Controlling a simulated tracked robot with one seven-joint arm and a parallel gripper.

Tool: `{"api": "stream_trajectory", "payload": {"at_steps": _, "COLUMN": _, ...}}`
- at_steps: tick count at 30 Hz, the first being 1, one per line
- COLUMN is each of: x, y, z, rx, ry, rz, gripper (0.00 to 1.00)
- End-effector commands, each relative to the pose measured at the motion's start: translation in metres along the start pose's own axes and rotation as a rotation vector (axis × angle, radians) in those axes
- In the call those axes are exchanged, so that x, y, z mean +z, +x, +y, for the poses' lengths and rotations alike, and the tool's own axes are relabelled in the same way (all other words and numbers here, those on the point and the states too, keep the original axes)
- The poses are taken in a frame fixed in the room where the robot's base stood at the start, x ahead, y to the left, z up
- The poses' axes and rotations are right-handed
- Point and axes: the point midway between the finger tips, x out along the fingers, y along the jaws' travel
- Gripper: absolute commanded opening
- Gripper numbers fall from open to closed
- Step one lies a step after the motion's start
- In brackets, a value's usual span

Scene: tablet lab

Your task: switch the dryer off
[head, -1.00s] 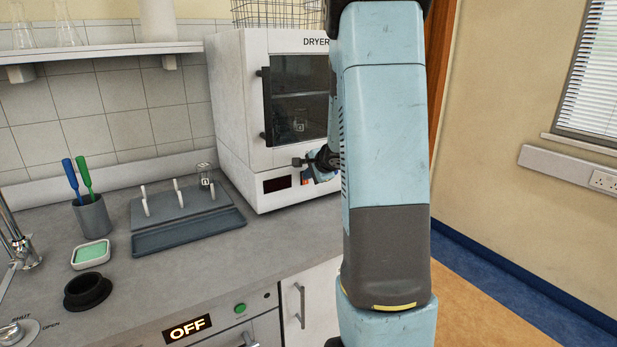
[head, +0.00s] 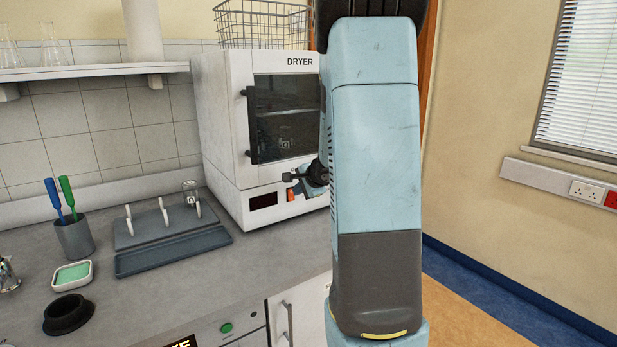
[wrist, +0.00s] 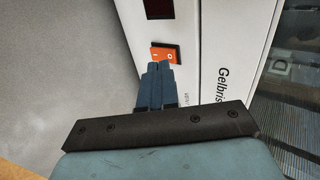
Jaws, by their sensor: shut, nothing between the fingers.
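The white dryer (head: 222,130) stands on the counter at the picture's centre in the head view, its dark-windowed door closed. Its dark display (head: 263,200) and orange switch (head: 291,195) are low on the front. My gripper (head: 288,178) is at the dryer's front, just above the switch in the picture. In the wrist view, my gripper's blue fingers (wrist: 157,72) are shut and empty, their tips right at the edge of the orange rocker switch (wrist: 166,52). I cannot tell whether they touch it. The dark display (wrist: 158,8) lies beyond the switch.
A wire basket (head: 262,22) sits on top of the dryer. A grey rack (head: 165,225) with pegs, a cup (head: 75,236) with two tools, a green sponge dish (head: 72,273) and a black ring (head: 68,314) stand on the counter to the left. My arm hides the dryer's right side.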

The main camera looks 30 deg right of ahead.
Motion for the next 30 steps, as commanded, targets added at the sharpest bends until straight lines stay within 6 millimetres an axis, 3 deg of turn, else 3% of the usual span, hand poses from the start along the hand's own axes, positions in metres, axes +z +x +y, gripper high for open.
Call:
{"api": "stream_trajectory", "payload": {"at_steps": 18, "x": -0.001, "y": -0.088, "z": -0.018, "rx": -0.003, "ry": 0.001, "rz": 0.003, "gripper": 0.00}}
{"api": "stream_trajectory", "payload": {"at_steps": 30, "x": 0.000, "y": -0.102, "z": -0.021, "rx": 0.000, "ry": 0.001, "rz": 0.001, "gripper": 0.00}}
